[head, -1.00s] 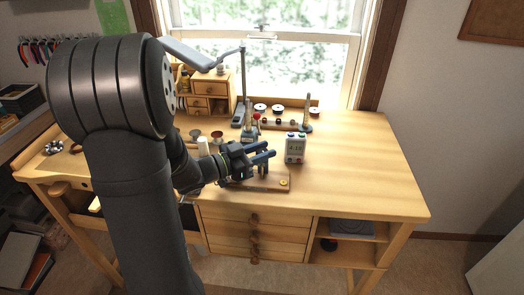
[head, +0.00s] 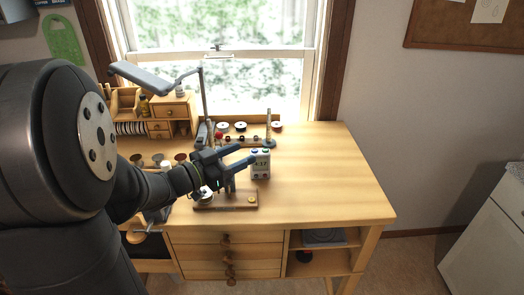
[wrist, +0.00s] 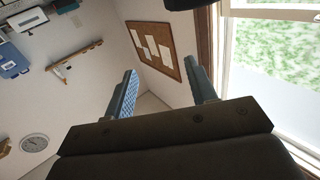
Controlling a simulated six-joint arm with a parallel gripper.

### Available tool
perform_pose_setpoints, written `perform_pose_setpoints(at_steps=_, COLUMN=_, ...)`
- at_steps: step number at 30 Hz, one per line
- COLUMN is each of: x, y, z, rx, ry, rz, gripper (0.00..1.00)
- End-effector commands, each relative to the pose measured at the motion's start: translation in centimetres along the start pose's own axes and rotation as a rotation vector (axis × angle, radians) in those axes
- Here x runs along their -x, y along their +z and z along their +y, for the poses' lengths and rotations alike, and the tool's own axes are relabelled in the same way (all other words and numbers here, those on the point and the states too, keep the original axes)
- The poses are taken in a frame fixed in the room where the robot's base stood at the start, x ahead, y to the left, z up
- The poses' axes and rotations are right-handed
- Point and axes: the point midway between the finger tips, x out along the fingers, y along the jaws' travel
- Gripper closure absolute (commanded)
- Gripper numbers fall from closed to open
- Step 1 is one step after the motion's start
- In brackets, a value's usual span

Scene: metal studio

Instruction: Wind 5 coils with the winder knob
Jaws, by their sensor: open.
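The winder (head: 225,202) stands on a narrow wooden base near the front of the bench, with a round brass-coloured piece at its right end. My gripper (head: 245,154) is above the winder, its two fingers pointing right and spread apart. In the wrist view my gripper (wrist: 161,90) is also open, with nothing between the fingers. The fingers and wrist cover part of the winder's top, and I cannot make out the knob clearly.
The wooden bench (head: 325,180) is clear on the right. A rack with spools (head: 245,132), a lamp (head: 150,80) and small drawers (head: 172,115) stand at the back by the window. Small round containers (head: 170,160) stand left of my gripper.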

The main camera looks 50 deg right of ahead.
Motion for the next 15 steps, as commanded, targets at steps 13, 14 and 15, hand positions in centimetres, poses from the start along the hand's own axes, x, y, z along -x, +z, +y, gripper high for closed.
perform_pose_setpoints(at_steps=13, x=-2.0, y=-3.9, z=6.2, rx=-0.002, ry=0.003, rz=0.001, gripper=0.48)
perform_pose_setpoints(at_steps=14, x=-2.1, y=-4.0, z=6.4, rx=-0.002, ry=0.003, rz=0.001, gripper=0.48)
perform_pose_setpoints(at_steps=15, x=-2.2, y=-4.2, z=6.7, rx=-0.002, ry=0.002, rz=0.001, gripper=0.48)
